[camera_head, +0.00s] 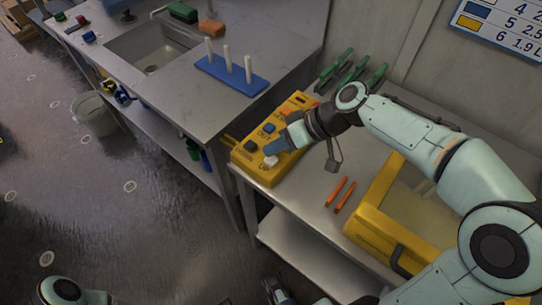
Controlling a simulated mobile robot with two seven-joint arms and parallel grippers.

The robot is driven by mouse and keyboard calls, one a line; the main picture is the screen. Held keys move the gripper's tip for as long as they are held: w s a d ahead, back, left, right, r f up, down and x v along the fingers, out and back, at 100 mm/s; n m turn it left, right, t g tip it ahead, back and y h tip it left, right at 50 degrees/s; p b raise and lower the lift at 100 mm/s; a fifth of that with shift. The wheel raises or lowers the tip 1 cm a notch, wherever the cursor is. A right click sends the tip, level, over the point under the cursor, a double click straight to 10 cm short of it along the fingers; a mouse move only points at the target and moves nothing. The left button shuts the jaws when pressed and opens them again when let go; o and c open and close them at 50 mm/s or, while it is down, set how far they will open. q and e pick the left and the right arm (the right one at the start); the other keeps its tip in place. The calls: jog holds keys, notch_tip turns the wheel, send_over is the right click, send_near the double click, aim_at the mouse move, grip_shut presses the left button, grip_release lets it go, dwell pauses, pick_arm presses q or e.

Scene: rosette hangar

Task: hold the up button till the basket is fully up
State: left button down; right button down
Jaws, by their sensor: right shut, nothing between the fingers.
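A yellow control box (245,167) lies on the metal table, with several coloured buttons on its top. A blue button (269,127), a dark button (250,146) and a pale button (271,162) show; their labels are too small to read, so I cannot tell which is the up button. My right gripper (279,147) is shut and empty, with its fingertips over the box's near end beside the pale button. Whether they touch or press anything is unclear. Part of what seems to be my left gripper (278,292) shows at the bottom edge. No basket can be made out.
A yellow-framed case (375,229) stands on the table at right, partly behind my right arm. Two orange sticks (340,195) and several green-handled tools (350,72) lie nearby. A blue peg stand (232,76) sits on the sink counter (180,85). A bucket (95,115) stands on the floor.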

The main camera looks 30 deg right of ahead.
aim_at(275, 158)
jog(key=shift+r+p, duration=1.75)
jog(key=shift+r, duration=0.8)
jog(key=shift+f, duration=0.1)
